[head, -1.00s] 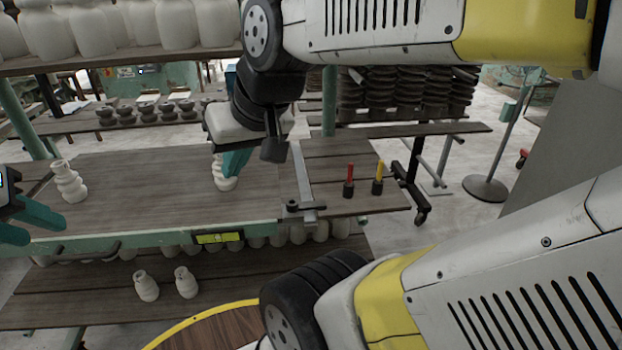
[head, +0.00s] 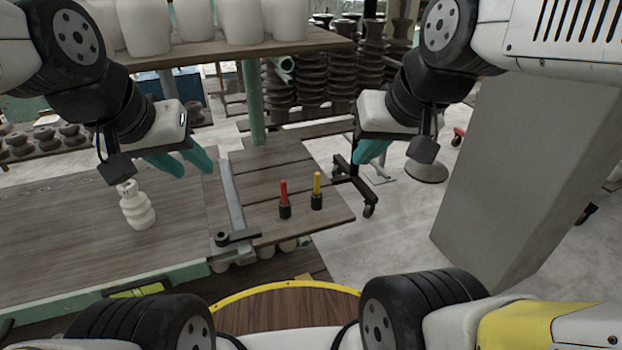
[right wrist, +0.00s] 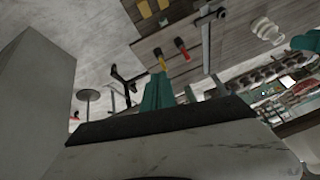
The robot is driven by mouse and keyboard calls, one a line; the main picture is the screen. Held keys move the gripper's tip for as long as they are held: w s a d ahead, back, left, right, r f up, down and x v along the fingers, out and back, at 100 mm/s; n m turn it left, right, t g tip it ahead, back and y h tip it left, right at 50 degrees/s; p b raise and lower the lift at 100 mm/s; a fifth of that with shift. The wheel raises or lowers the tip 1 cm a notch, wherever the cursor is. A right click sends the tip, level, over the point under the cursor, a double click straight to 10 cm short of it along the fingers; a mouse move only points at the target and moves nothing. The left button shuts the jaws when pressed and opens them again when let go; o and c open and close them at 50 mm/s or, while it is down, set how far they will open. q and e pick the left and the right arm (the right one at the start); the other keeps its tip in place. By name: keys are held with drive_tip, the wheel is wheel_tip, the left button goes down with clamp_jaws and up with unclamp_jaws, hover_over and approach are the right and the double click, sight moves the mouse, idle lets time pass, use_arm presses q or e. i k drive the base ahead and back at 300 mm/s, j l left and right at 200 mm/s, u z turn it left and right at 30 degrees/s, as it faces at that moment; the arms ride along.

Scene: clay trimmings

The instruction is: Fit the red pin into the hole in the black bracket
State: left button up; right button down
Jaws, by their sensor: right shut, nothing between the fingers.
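The red pin (head: 283,189) stands upright with a black cylindrical lower part on the wooden board; it also shows in the right wrist view (right wrist: 182,45). The black bracket (head: 240,236) lies at the near end of a grey metal bar, left of the red pin; its round end seems to have the hole. My left gripper (head: 193,170) is open and empty above the table, left of the pin. My right gripper (head: 369,162) is shut and empty, right of the board and apart from both pins. Its teal fingers show in the right wrist view (right wrist: 157,92).
A yellow pin (head: 317,183) in a similar black base stands just right of the red pin. A white ribbed vase (head: 136,207) stands on the table left of the bracket. A grey block-like panel (head: 520,175) rises at the right. The board around the pins is clear.

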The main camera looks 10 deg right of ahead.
sight(139, 35)
drive_tip(key=k+l+u, duration=0.3)
drive_tip(key=l, duration=0.15)
drive_tip(key=k+l+u, duration=0.15)
drive_tip(key=l+u, duration=0.15)
drive_tip(key=i+l+u, duration=0.2)
drive_tip(key=l, duration=0.15)
drive_tip(key=l+u, duration=0.25)
drive_tip(key=l, duration=0.15)
drive_tip(key=l+u, duration=0.2)
drive_tip(key=l, duration=0.2)
drive_tip(key=i, duration=0.05)
